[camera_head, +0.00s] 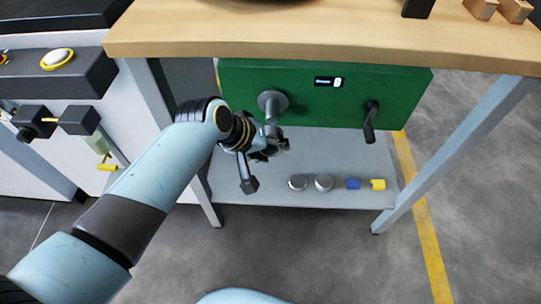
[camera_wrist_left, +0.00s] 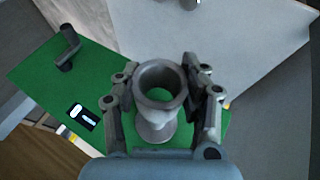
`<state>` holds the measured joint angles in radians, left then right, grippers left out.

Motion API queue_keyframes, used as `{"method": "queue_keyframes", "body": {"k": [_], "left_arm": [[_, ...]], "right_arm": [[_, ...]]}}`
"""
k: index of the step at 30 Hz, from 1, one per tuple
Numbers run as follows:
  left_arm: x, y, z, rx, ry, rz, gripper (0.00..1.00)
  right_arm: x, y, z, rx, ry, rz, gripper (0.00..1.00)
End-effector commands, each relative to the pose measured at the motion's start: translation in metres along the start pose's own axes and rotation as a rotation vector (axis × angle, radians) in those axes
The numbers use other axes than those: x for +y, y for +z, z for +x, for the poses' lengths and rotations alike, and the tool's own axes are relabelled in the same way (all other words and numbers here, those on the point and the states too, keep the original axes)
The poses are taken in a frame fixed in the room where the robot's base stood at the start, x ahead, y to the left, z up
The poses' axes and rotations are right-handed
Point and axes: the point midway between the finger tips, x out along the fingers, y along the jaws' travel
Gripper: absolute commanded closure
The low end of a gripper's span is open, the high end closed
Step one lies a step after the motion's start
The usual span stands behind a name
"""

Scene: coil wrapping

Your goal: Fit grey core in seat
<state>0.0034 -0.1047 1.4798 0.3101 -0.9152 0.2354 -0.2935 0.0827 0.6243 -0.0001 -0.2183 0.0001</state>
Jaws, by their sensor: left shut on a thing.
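My left gripper (camera_head: 268,149) is in front of the green panel (camera_head: 235,88), under the tabletop. In the left wrist view its two fingers (camera_wrist_left: 163,90) stand on either side of the grey core (camera_wrist_left: 146,101), a hollow spool with a flange at each end, and are shut on it. The core's open end faces the wrist camera and its far end points toward the panel. In the head view a round grey flange and shaft (camera_head: 272,101) show at the panel just beyond the fingers. The seat is hidden behind the core in the wrist view; I cannot tell whether they touch.
A dark crank handle (camera_head: 370,122) sticks out at the panel's right, with a small display (camera_head: 328,82) between. The grey shelf (camera_head: 340,200) below holds two grey discs (camera_head: 310,183), a blue roll (camera_head: 353,183) and a yellow roll (camera_head: 378,184). The wooden tabletop (camera_head: 300,40) overhangs the panel.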

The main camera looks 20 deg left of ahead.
Motion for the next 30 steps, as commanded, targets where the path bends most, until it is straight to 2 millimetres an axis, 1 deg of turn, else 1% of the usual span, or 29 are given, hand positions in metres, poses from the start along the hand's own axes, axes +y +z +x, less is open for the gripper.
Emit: {"method": "queue_keyframes", "body": {"k": [3, 9, 30], "left_arm": [[-0.001, -0.009, 0.004, 0.001, -0.001, 0.001, 0.89], [0.000, -0.018, 0.007, 0.001, 0.000, 0.000, 0.89], [0.001, -0.020, 0.007, 0.000, 0.000, 0.000, 0.89]], "right_arm": [[0.000, 0.004, 0.003, -0.006, 0.000, 0.000, 0.29], [0.000, 0.010, 0.004, -0.016, 0.000, -0.001, 0.29], [-0.005, 0.010, 0.002, -0.015, -0.006, 0.002, 0.29]]}}
